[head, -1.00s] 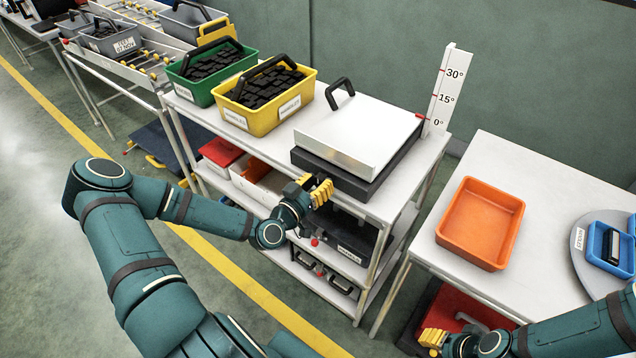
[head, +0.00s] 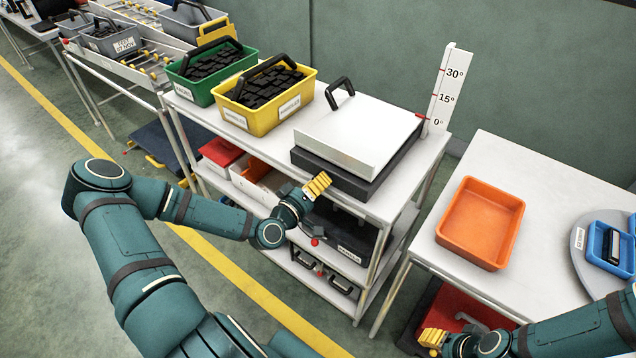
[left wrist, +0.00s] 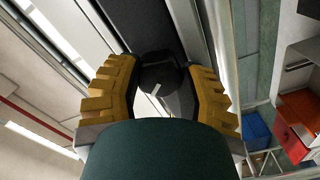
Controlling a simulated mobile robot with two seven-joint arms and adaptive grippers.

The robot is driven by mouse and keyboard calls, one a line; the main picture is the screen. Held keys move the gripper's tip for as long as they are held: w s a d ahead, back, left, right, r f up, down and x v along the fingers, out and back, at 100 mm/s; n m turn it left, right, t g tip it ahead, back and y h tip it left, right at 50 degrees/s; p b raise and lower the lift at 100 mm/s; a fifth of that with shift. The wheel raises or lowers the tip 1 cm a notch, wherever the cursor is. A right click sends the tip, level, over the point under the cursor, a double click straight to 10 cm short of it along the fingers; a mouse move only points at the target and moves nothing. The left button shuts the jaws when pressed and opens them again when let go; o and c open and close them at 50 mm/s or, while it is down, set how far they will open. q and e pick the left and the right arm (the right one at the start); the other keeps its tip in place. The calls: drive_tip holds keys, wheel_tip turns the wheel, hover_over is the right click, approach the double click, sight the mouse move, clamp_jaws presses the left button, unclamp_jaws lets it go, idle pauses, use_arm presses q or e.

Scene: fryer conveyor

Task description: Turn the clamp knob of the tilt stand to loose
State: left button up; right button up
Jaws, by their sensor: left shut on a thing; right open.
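The tilt stand (head: 345,140) is on the table, a white plate over a dark base with a black handle on top. An upright scale (head: 440,92) marked 0°, 15° and 30° stands behind its right end, with a red pointer near 0°. The black round clamp knob (left wrist: 158,72) with a white line shows in the left wrist view. My left gripper (head: 318,184) is at the base's front side; its yellow fingers (left wrist: 162,82) are shut on the knob from both sides. In the head view the fingers hide the knob. My right gripper (head: 432,338) is open, low at the right.
A yellow bin (head: 300,108) and a green bin (head: 190,90) with black pieces stand left of the stand. An orange tray (head: 456,254) sits on the right table. Lower shelves (head: 340,258) hold dark items below my left gripper. A gap separates the two tables.

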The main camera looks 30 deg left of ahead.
use_arm(q)
drive_tip(key=n, duration=0.4)
drive_tip(key=shift+w+a+r+n, duration=0.1)
drive_tip(key=shift+a+r+n, duration=0.05)
drive_tip(key=shift+n, duration=0.15)
drive_tip(key=n, duration=0.5)
idle(0.5)
drive_tip(key=o, duration=1.2)
